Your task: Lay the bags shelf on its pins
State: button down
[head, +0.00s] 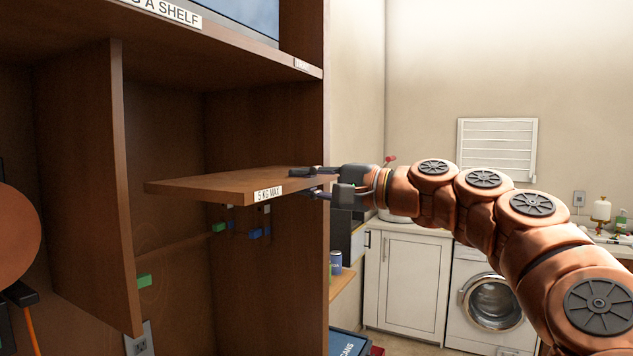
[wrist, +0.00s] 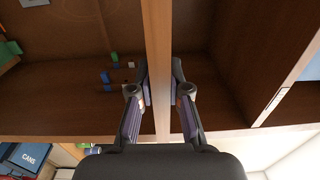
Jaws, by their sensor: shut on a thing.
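My gripper (head: 315,182) is shut on the right front edge of a brown wooden shelf board (head: 225,186) labelled "5 KG MAX". In the wrist view, the fingers (wrist: 161,82) lie on either side of the board (wrist: 157,40). The board is held roughly level in the open cabinet bay, above the coloured pins. A green pin (head: 144,280) is on the left divider. Another green pin (head: 218,227) and a blue pin (head: 254,233) show below the board. Several pins, including a green one (wrist: 114,57), show in the wrist view. Whether the board touches anything else is unclear.
The cabinet's left divider (head: 88,180) and right side panel (head: 285,115) bound the bay. A fixed upper shelf (head: 230,45) lies above the board. White cupboards (head: 408,280) and a washing machine (head: 490,300) stand at the right. A blue can (head: 336,262) stands below my gripper.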

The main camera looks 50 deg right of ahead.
jog(key=shift+f+p+x, duration=0.25)
jog(key=shift+p+x, duration=1.05)
jog(key=shift+x, duration=10)
notch_tip(320, 180, down, 15)
jog(key=b, duration=1.1)
jog(key=shift+s, duration=0.1)
jog(key=c, duration=1)
grip_release()
jog(key=shift+c, duration=0.2)
